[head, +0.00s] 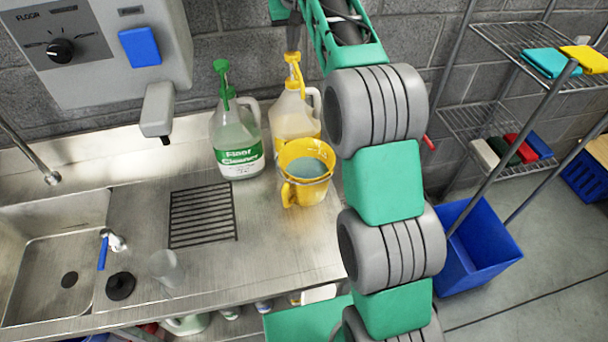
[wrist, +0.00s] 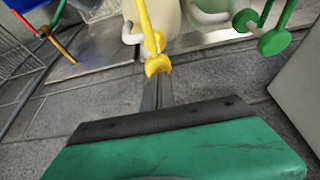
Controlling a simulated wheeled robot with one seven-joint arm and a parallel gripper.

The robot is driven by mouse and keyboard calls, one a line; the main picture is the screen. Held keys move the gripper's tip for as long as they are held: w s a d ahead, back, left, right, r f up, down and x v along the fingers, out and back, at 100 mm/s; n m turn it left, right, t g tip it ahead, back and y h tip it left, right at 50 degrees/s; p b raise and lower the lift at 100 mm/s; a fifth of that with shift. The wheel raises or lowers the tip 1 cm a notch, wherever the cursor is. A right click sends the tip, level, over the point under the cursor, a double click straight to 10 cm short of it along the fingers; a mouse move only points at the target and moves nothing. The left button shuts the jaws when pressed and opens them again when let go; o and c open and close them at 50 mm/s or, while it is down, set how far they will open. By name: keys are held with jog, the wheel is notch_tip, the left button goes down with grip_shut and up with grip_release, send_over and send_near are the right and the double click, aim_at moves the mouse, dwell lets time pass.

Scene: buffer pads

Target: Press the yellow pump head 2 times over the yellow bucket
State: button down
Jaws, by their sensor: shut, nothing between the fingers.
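The yellow pump head (head: 293,58) tops a clear jug (head: 294,118) of pale amber liquid at the back of the steel counter. The yellow bucket (head: 289,191) stands just in front of that jug and holds bluish liquid. My gripper (head: 293,46) is shut and empty, pointing down with its tips right at the top of the yellow pump head. In the wrist view the gripper tips (wrist: 157,80) meet the near end of the yellow pump head (wrist: 158,65). Whether they touch or sit slightly above it, I cannot tell.
A green-pump jug labelled Floor Cleaner (head: 238,145) stands close on the left. A wall dispenser (head: 108,50) hangs further left, above the sink (head: 60,250). My arm hides the counter's right end. Wire shelves (head: 500,120) and a blue bin (head: 478,250) stand to the right.

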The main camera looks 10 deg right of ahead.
aim_at(293, 54)
jog(key=shift+f+b, duration=1.2)
jog(key=shift+f, duration=0.75)
notch_tip(293, 54, up, 4)
jog(key=p, duration=0.4)
jog(key=shift+r+p, duration=0.25)
jog(key=shift+p, duration=0.15)
